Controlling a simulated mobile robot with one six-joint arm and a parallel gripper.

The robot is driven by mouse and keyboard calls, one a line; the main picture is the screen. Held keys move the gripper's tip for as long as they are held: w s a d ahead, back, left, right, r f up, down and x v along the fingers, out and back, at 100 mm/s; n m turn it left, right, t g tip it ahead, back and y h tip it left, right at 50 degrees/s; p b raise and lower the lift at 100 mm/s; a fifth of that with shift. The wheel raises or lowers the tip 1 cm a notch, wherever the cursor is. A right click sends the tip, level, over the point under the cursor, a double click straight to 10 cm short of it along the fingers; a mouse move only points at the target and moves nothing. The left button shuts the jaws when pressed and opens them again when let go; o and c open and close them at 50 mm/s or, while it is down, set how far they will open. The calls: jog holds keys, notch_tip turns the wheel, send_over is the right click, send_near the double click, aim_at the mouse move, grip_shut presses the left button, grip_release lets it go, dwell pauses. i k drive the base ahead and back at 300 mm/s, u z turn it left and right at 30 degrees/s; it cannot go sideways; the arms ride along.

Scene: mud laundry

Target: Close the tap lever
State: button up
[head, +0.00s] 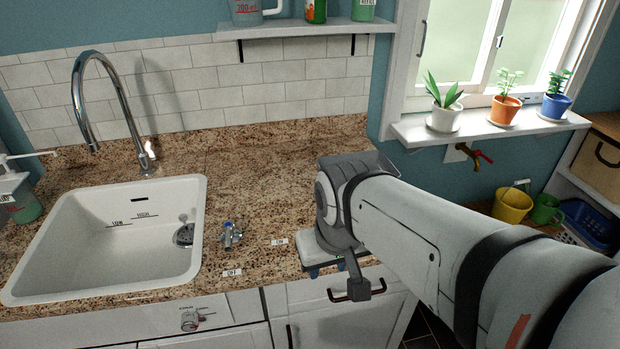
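A small chrome tap lever (229,237) with a blue mark at its top stands on the granite counter, just right of the sink. Small white labels lie on the counter near it, one in front (232,272) and one to its right (280,242); their text is too small to read surely. A tall chrome faucet (107,85) arches over the sink's back edge; no water stream shows. My gripper (327,270) is right of the lever, near the counter's front edge, and apart from it.
The white sink (195,215) is empty, with a soap bottle (18,195) at its left. The counter behind the lever is clear. A shelf (300,27) with bottles hangs above. Potted plants stand on the windowsill (470,127), above a red-handled wall tap (480,156).

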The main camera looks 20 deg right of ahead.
aim_at(229, 227)
jog(key=u, duration=0.2)
jog(key=k, duration=0.2)
jog(key=z, duration=2.3)
jog(key=k, duration=1.75)
jog(key=u, duration=1.15)
jog(key=i, duration=1.5)
jog(key=u, duration=0.1)
